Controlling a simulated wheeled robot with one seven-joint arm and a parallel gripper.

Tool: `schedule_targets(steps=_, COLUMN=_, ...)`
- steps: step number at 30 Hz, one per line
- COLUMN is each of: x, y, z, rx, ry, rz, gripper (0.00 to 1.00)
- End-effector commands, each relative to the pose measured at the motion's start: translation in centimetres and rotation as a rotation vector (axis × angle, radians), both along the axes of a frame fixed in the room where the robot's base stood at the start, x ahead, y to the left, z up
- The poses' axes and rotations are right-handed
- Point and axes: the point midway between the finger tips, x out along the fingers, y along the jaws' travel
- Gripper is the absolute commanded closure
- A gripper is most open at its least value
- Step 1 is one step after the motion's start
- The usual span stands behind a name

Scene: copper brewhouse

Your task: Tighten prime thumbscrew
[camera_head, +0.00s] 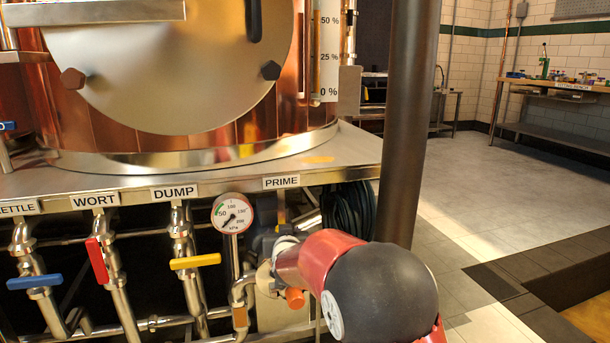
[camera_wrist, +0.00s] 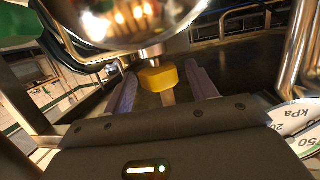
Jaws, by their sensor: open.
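A yellow block-shaped knob (camera_wrist: 162,77), which looks like the prime thumbscrew, sits on a short metal neck below a shiny rounded metal body (camera_wrist: 125,18) in the wrist view. My gripper (camera_wrist: 161,83) is open, with one finger on each side of the knob. I cannot tell whether either finger touches it. In the head view the PRIME label (camera_head: 281,183) is on the front edge of the metal deck. My red and black arm covers the area below and right of it, and my fingers and the knob cannot be made out there.
A pressure gauge (camera_head: 232,213) stands left of my arm; its dial (camera_wrist: 297,125) is close in the wrist view. Red (camera_head: 97,260) and yellow (camera_head: 195,261) valve handles are further left. A dark post (camera_head: 408,125) rises behind my arm. Open tiled floor (camera_head: 480,170) lies right.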

Motion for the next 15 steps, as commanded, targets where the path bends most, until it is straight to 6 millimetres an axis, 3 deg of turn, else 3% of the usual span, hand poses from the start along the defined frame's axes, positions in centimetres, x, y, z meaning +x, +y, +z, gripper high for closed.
schedule_targets(steps=15, x=-4.9, y=-0.7, z=1.2, rx=-0.001, ry=-0.001, rz=0.001, gripper=0.43)
